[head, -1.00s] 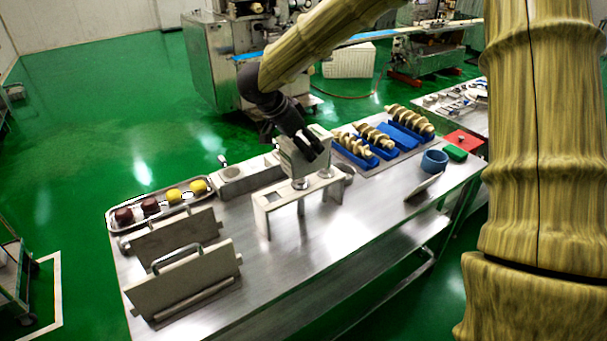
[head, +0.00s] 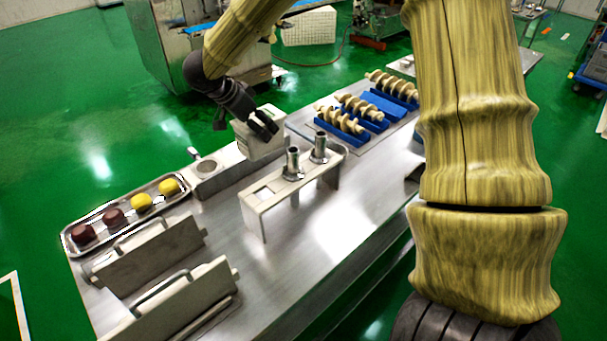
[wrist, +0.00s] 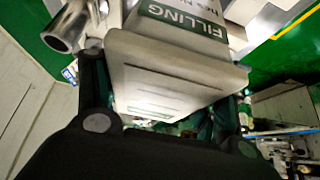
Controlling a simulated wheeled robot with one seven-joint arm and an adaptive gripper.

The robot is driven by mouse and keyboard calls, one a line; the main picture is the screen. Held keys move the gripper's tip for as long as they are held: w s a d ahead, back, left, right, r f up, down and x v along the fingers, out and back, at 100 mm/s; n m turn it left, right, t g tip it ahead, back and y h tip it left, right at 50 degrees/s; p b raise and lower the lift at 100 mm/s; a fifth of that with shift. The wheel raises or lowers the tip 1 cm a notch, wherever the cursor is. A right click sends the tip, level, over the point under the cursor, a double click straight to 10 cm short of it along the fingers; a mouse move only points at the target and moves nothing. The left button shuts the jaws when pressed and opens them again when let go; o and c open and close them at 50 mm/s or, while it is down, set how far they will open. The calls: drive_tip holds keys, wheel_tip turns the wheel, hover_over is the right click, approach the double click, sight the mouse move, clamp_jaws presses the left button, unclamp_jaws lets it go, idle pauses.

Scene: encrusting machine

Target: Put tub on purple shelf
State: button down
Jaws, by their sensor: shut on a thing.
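The tub is a white, box-like container (head: 258,146) with a dark label at its top, seen in the head view above the back edge of the metal table. In the wrist view the tub (wrist: 165,78) fills the middle, and its green label reads "FILLING". My gripper (head: 262,124) is shut on the tub, with dark fingers at its upper part. The wrist view shows the fingers at both sides of the tub. The tub looks slightly tilted. Its clearance from the table is hard to tell. No purple shelf is visible in either view.
A stand with two metal nozzles (head: 290,178) is just right of the tub. A tray (head: 72,247) with brown and yellow balls lies at left, behind upright panels (head: 150,250). Blue holders (head: 378,107) with augers are at back right. The front middle table is bare.

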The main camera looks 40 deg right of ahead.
drive_tip(key=f, duration=0.2)
drive_tip(key=f+b, duration=0.1)
drive_tip(key=f, duration=0.1)
drive_tip(key=f+b, duration=0.1)
drive_tip(key=shift+w+f, duration=0.35)
drive_tip(key=shift+f, duration=0.05)
drive_tip(key=shift+s+f, duration=0.25)
drive_tip(key=shift+f, duration=0.45)
drive_tip(key=shift+f+p, duration=0.7)
drive_tip(key=shift+f, duration=3.6)
drive_tip(key=shift+c, duration=0.9)
unclamp_jaws()
drive_tip(key=shift+f, duration=0.1)
